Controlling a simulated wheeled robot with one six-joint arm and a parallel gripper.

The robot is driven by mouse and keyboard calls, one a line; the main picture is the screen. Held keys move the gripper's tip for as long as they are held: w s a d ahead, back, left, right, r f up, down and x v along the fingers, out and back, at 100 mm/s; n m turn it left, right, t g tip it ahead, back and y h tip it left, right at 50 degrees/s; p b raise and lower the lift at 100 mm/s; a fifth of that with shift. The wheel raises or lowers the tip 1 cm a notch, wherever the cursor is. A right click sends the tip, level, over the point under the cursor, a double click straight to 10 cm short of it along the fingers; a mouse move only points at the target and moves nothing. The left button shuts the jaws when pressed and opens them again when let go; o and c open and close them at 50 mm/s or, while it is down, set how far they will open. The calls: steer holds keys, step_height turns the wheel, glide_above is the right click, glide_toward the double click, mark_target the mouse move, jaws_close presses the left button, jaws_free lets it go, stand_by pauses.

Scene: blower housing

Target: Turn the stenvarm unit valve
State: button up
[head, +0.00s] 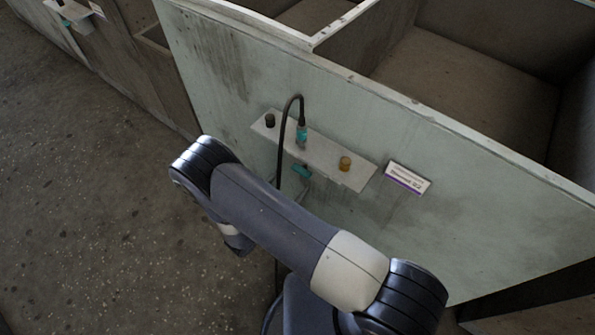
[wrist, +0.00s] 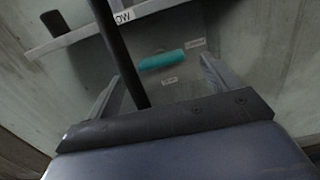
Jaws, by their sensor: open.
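The teal valve handle (head: 303,171) sits on the pale green panel, just below a narrow shelf. In the wrist view the teal handle (wrist: 162,60) lies nearly level, with small white labels (wrist: 195,42) beside and below it, too small to read. My gripper (wrist: 160,72) is open, its two grey fingers spread to the left and right of the handle in the picture. The handle shows ahead between them, and no contact is visible. In the head view my arm hides most of the gripper.
A black hose (head: 281,150) loops up from a teal fitting (head: 302,134) and hangs down past the handle; in the wrist view the hose (wrist: 118,50) crosses near the left finger. The shelf (head: 325,152) carries a black knob (head: 270,119) and an amber knob (head: 345,163). A purple-striped sign (head: 407,178) is right.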

mark_target(299, 173)
steer(key=shift+p+x, duration=0.3)
steer(key=shift+x, duration=2.1)
steer(key=shift+c, duration=0.4)
steer(key=c, duration=0.9)
